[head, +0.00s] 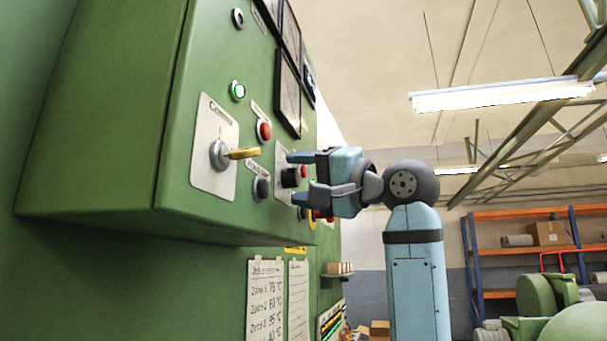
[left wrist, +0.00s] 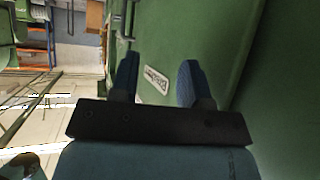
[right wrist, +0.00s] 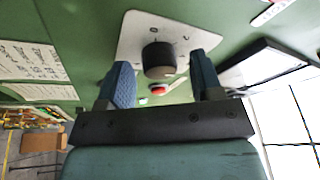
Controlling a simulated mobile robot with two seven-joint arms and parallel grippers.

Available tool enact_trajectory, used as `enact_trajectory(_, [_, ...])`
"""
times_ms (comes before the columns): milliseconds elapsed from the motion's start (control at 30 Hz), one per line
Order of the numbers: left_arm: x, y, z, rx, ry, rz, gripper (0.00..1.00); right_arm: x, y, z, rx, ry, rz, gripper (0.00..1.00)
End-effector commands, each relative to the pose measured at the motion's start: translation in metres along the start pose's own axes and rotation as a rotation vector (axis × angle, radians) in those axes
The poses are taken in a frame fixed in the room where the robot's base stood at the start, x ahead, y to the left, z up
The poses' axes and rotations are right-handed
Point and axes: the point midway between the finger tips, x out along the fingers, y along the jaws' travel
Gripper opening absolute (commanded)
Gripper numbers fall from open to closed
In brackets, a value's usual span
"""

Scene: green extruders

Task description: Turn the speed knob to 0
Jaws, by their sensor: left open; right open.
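The black speed knob (head: 290,177) sits on a pale plate on the green control panel in the head view. In the right wrist view the knob (right wrist: 159,59) shows between the fingertips, with its plate (right wrist: 135,32) behind it. My right gripper (head: 297,175) is open, its fingers on either side of the knob; I cannot tell whether they touch it. The right gripper (right wrist: 160,82) also shows in its own wrist view. My left gripper (left wrist: 158,80) is open and empty in the left wrist view, facing a green surface with a small label.
A yellow key (head: 243,153) sticks out of a switch left of the right gripper. A red button (head: 264,131), a black button (head: 262,188) and a lit green button (head: 238,91) are nearby.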

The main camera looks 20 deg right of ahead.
Motion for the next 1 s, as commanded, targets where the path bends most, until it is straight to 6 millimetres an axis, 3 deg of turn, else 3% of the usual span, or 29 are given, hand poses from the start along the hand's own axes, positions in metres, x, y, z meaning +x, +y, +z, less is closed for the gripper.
enact_trajectory(167, [-0.0001,0.0014,0.0007,-0.001,-0.002,0.002,0.43,0.0,0.0003,0.0002,0.0,0.0,0.0,0.6])
enact_trajectory(400, [-0.0003,0.003,0.0004,-0.002,-0.002,0.005,0.43,-0.0002,0.0002,0.0002,0.0,0.0,0.0,0.11])
enact_trajectory(733, [0.0003,0.0031,0.0006,-0.003,-0.001,0.005,0.43,-0.0004,0.001,0.0002,-0.033,-0.002,-0.01,0.11])
enact_trajectory(1000, [0.0027,0.0034,0.0042,-0.003,-0.001,0.006,0.43,-0.0007,0.0024,-0.0002,-0.183,-0.009,-0.058,0.11])
